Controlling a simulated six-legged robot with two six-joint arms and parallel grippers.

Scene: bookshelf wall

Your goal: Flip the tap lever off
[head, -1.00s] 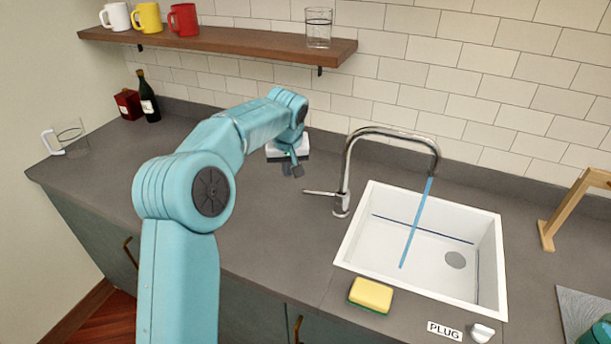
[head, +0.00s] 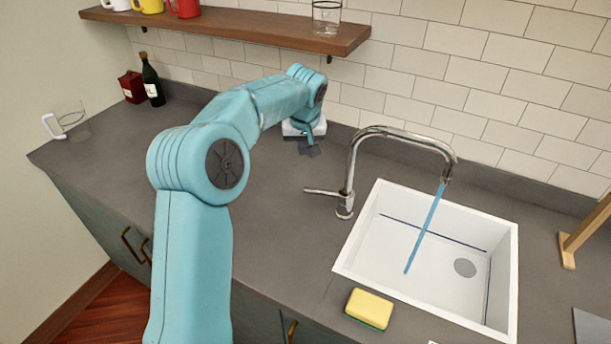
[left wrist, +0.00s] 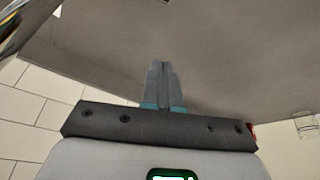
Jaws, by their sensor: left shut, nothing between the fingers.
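The chrome tap (head: 385,135) arches over the left side of the white sink (head: 352,245). A blue stream of water (head: 425,228) falls from its spout into the basin. The tap lever (head: 322,192) sticks out to the left from the tap's base, roughly level. My left gripper (head: 308,150) is above the counter, left of and behind the lever and apart from it. In the left wrist view its fingers (left wrist: 162,85) are together, with nothing between them. My right gripper is not in view.
A yellow sponge (head: 369,309) lies at the sink's front edge. A wooden shelf (head: 230,29) with mugs and a glass (head: 327,18) hangs on the tiled wall. A bottle (head: 152,82), a red box (head: 132,87) and a glass mug (head: 72,122) stand far left. Counter between is clear.

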